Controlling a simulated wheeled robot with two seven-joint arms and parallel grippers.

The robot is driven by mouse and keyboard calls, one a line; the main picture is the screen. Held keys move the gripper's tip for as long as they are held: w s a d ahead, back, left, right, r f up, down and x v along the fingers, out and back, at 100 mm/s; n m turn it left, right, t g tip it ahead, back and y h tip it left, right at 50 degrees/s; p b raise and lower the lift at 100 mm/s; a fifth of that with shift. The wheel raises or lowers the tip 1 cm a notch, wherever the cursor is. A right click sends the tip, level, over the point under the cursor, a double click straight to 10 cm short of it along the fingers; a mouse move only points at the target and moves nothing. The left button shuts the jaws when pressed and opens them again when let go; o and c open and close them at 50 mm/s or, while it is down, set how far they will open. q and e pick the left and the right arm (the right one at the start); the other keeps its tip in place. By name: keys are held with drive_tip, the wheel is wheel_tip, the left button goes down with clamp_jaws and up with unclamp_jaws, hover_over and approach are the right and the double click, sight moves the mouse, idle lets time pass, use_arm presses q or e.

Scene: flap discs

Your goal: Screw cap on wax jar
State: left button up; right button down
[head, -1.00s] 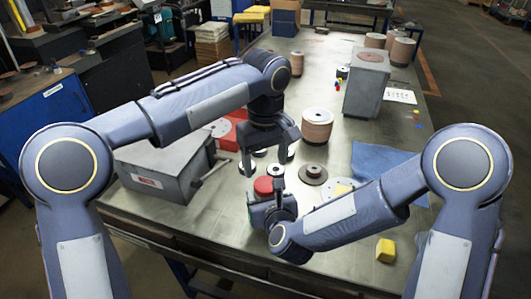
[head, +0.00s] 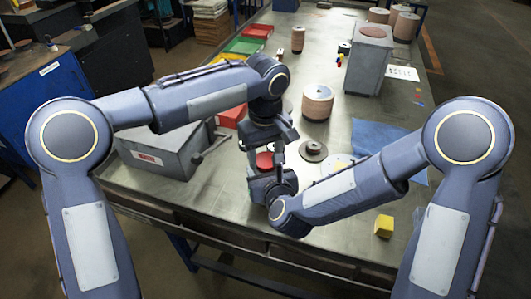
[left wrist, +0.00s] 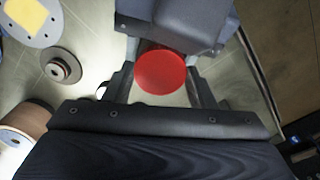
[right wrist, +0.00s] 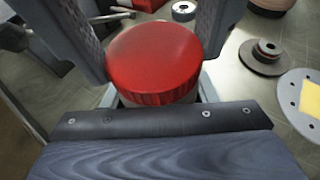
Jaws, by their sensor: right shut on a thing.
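The red cap (right wrist: 155,62) sits on top of the pale jar (right wrist: 128,101), of which only a thin strip shows below it; whether it is threaded on I cannot tell. The cap also shows in the left wrist view (left wrist: 161,72) and in the head view (head: 264,160). My right gripper (right wrist: 157,98) is shut on the jar below the cap and holds it upright. My left gripper (left wrist: 160,82) points down from above, open, with one finger on each side of the cap. It is close to the rim; contact is not clear.
A dark flanged disc (head: 313,151) and a pale disc with a yellow pad (right wrist: 308,98) lie beside the grippers. A brown roll (head: 317,101) stands behind them. A grey metal box (head: 165,150) is at the left, a blue cloth (head: 380,138) and a yellow block (head: 383,226) at the right.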

use_arm(q)
drive_tip(key=c, duration=0.3)
drive_tip(key=m, duration=0.6)
drive_tip(key=shift+m, duration=0.3)
drive_tip(key=shift+c, duration=0.2)
drive_tip(key=o, duration=1.1)
drive_tip(key=shift+r, duration=2.25)
drive_tip(key=shift+c, duration=0.5)
